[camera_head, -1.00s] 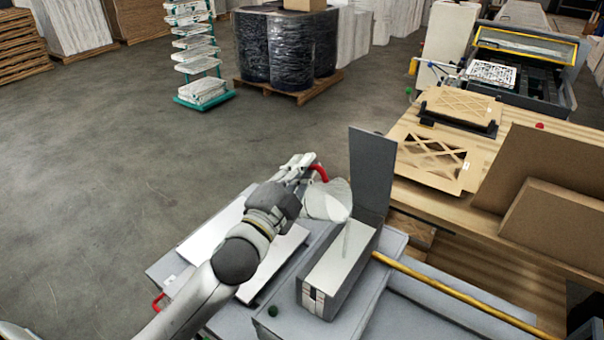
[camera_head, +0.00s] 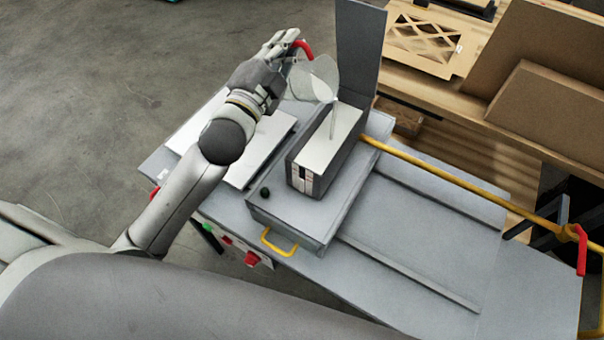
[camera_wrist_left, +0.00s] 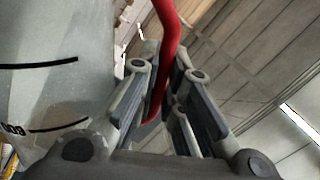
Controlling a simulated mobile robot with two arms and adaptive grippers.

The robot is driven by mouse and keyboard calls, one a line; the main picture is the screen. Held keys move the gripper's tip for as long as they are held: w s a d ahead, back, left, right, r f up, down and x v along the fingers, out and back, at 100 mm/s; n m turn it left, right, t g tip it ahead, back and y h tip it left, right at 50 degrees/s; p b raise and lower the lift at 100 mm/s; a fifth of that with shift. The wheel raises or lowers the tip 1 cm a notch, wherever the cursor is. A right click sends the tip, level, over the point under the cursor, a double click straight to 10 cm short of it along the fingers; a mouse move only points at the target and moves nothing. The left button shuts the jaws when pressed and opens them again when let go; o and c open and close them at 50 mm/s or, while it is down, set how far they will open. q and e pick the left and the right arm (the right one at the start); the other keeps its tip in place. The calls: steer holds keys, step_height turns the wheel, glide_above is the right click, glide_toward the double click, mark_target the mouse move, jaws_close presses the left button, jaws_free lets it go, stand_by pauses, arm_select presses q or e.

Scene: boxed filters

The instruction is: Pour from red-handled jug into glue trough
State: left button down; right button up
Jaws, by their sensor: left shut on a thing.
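My left gripper (camera_head: 284,47) is shut on the red handle (camera_head: 302,46) of the jug. The translucent jug (camera_head: 313,80) is tilted with its mouth to the lower right. A thin stream runs from its lip down into the glue trough (camera_head: 304,179), a grey box with a pale, whitish top surface. The trough stands on the grey machine. In the left wrist view the red handle (camera_wrist_left: 167,45) passes between my fingers, and the jug wall (camera_wrist_left: 45,75) with dark marks fills the left side. My right gripper is not in view.
A tall grey panel (camera_head: 357,50) stands behind the trough. A yellow bar (camera_head: 430,172) runs right from the trough's side. A flat pale plate (camera_head: 255,150) lies to the left. Brown boards (camera_head: 545,110) stand on the wooden bench at the upper right.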

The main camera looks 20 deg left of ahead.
arm_select(q)
steer(key=shift+s+d+f+m+h, duration=0.1)
steer(key=shift+d+f+m+h, duration=0.15)
steer(key=shift+d+m, duration=0.35)
steer(key=shift+s+d+f+m+h, duration=0.15)
steer(key=shift+d+f+m, duration=0.2)
steer(key=shift+m, duration=0.45)
stand_by(6.6)
